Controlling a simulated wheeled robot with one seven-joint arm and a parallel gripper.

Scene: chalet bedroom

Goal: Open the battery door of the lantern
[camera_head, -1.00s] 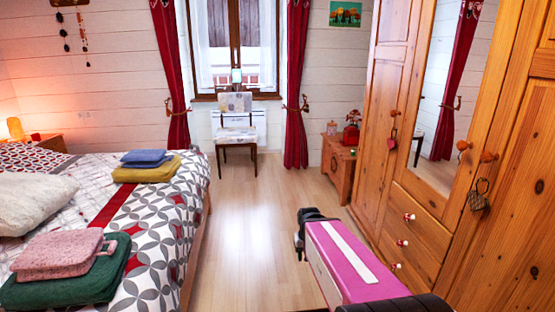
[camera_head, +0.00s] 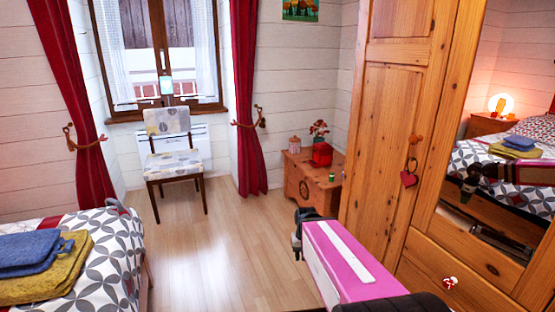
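A small upright object with a pale, light-blue face (camera_head: 166,84) stands at the window sill, behind the chair. It looks like the lantern, but it is too small to be sure. No battery door can be made out on it. My magenta arm link (camera_head: 345,262) reaches in from the lower right, with a dark joint at its far end. My arm is well short of the window.
A chair (camera_head: 172,165) stands before the window. The bed (camera_head: 118,262) is at the lower left, the wooden wardrobe (camera_head: 393,130) with a mirror at the right. A chest (camera_head: 310,190) bearing small items stands in the back corner. The floor (camera_head: 215,240) between is clear.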

